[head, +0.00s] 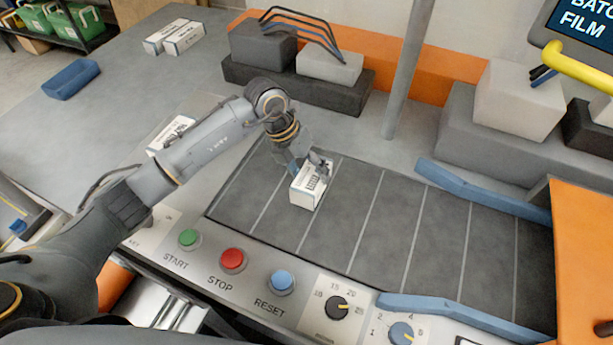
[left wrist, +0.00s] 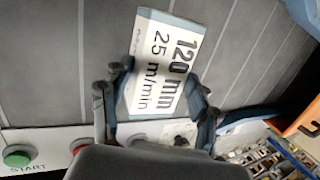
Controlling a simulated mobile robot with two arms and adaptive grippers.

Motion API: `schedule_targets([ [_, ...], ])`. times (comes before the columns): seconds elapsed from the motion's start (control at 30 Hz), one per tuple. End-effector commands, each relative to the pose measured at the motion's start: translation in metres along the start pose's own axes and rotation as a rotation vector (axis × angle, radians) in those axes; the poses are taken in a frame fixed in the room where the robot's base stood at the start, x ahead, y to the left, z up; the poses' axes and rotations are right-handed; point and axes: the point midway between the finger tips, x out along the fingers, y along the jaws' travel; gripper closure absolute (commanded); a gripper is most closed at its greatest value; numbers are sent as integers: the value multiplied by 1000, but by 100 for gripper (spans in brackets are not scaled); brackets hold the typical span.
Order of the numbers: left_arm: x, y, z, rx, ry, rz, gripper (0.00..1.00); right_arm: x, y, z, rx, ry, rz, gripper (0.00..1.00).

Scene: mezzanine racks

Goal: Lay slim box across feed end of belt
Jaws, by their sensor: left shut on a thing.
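My left gripper (head: 318,165) is shut on a slim white box (head: 308,190) with dark print, over the left part of the dark belt (head: 342,215). The box lies across or close over the belt near one of its light cross lines; I cannot tell whether it touches the belt. In the left wrist view the box (left wrist: 163,65) shows its face reading "120 mm 25 m/min", tilted between the two fingers (left wrist: 158,98). Another white printed box (head: 171,133) lies on the grey table, partly behind my left arm. My right gripper is not in view.
Two white boxes (head: 174,37) and a blue tray (head: 71,79) lie on the table (head: 110,100). Blue guide rails (head: 480,192) flank the belt's right part, before an orange housing (head: 580,255). Start (head: 189,238), stop (head: 233,260) and reset (head: 282,281) buttons line the front.

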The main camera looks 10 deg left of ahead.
Motion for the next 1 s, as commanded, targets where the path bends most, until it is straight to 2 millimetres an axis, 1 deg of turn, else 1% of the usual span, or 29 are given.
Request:
schedule_targets([
  [0.07, 5, 10, 0, -5, 3, 2, 100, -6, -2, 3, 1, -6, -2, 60],
  [0.1, 11, 10, -2, -4, 5, -1, 100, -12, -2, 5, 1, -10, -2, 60],
  [0.2, 24, 14, -3, -4, 3, -1, 100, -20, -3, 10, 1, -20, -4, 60],
  [0.3, 31, 17, -3, -2, 0, 0, 100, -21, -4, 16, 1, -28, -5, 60],
  [0.57, 33, 18, -3, -1, -1, 1, 100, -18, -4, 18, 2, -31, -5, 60],
  [0.6, 33, 18, -4, -1, 0, 2, 33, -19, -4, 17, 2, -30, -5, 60],
  [0.7, 33, 18, -4, -1, 0, 2, 16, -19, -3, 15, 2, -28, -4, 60],
  [1.0, 32, 18, -4, -1, 1, 2, 16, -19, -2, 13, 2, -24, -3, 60],
])
